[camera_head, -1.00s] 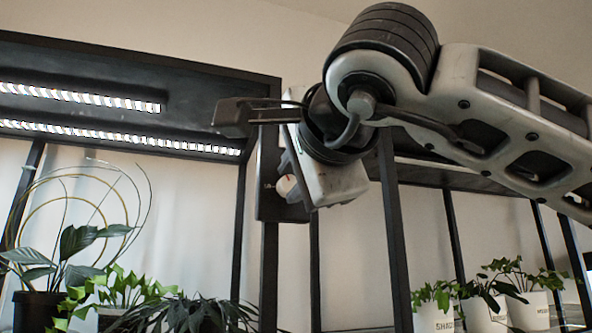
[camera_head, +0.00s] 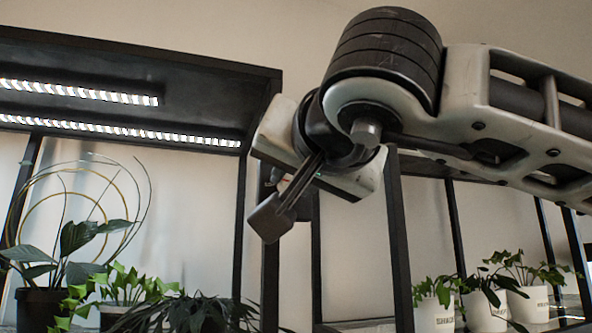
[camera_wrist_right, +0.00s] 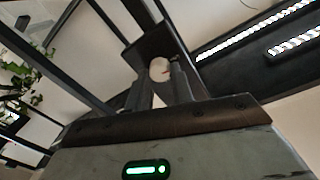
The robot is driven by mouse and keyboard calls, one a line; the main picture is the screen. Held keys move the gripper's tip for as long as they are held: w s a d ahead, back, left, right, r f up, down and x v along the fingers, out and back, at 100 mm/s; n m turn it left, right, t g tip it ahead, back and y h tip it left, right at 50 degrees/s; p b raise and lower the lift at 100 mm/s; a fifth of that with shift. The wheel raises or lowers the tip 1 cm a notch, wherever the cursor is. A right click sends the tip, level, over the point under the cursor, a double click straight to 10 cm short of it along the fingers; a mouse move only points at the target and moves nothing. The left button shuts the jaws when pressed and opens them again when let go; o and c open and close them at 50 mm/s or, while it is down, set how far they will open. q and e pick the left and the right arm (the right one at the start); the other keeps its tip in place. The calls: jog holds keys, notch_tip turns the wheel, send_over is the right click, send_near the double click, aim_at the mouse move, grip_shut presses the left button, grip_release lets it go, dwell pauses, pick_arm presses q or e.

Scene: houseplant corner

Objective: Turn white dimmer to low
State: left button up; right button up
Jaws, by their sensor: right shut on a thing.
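The white dimmer (camera_wrist_right: 158,67) is a small round knob with a red mark, on a dark plate (camera_wrist_right: 157,42) fixed to the shelf frame. In the right wrist view my right gripper (camera_wrist_right: 162,76) has its two fingers on either side of the knob, shut on it. In the head view my right wrist hangs in front of the shelf post and hides most of the plate and knob. My left gripper is in neither view.
Two lit light strips (camera_head: 115,129) run under the black shelf top (camera_head: 190,85) at left. Leafy plants (camera_head: 75,265) stand below them. Several white pots with plants (camera_head: 488,305) stand on a shelf at right. Black posts (camera_head: 398,240) stand close by my right arm.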

jog(key=shift+n, duration=1)
jog(key=o, duration=1)
jog(key=shift+s, duration=0.1)
